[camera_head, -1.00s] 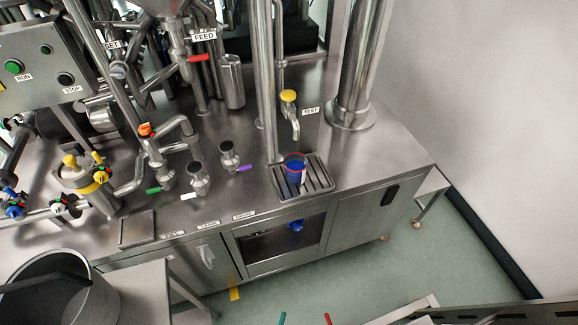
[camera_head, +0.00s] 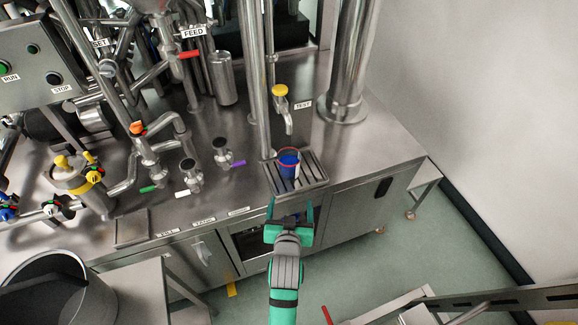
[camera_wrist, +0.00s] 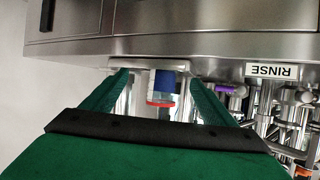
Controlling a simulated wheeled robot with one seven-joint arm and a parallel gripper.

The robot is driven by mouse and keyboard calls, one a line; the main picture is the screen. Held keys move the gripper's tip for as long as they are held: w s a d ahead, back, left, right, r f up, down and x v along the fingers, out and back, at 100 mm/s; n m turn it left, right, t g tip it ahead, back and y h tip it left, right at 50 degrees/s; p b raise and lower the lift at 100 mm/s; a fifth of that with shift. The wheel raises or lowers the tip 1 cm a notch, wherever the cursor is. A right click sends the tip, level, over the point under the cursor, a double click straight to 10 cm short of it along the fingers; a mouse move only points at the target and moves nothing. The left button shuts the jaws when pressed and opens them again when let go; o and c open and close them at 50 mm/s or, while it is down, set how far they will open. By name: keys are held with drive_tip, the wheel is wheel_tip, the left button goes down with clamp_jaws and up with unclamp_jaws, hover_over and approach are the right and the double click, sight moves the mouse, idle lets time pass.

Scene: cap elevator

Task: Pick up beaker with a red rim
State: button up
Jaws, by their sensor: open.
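The beaker with a red rim (camera_head: 288,163) holds something blue and stands upright on the slotted drip tray (camera_head: 314,181) under the yellow-topped test tap (camera_head: 280,92). It also shows upside down in the wrist view (camera_wrist: 163,88), between the two green fingers and beyond their tips. My gripper (camera_head: 289,204) is open and empty, in front of the tray at the bench's front edge. In the wrist view my gripper (camera_wrist: 158,76) has a finger on each side of the beaker's line, with a gap to each. The beaker's base is partly hidden in the head view.
A thick steel column (camera_head: 345,60) rises behind and right of the tray. A thin vertical pipe (camera_head: 255,80) stands close at its left. Small valves (camera_head: 222,152) are further left. The bench top right of the tray is clear.

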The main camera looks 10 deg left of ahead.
approach(290, 160)
drive_tip(key=shift+n, duration=0.3)
drive_tip(key=x, duration=0.3)
drive_tip(key=f+x, duration=0.1)
drive_tip(key=x, duration=0.3)
drive_tip(key=shift+s, duration=0.2)
drive_tip(key=c, duration=1.5)
drive_tip(key=shift+o, duration=0.2)
drive_tip(key=shift+r, duration=0.15)
drive_tip(key=shift+w+r, duration=0.1)
drive_tip(key=shift+r, duration=0.45)
drive_tip(key=s+r, duration=1.1)
drive_tip(key=s, duration=0.3)
drive_tip(key=shift+d+r, duration=0.35)
drive_tip(key=shift+d, duration=0.1)
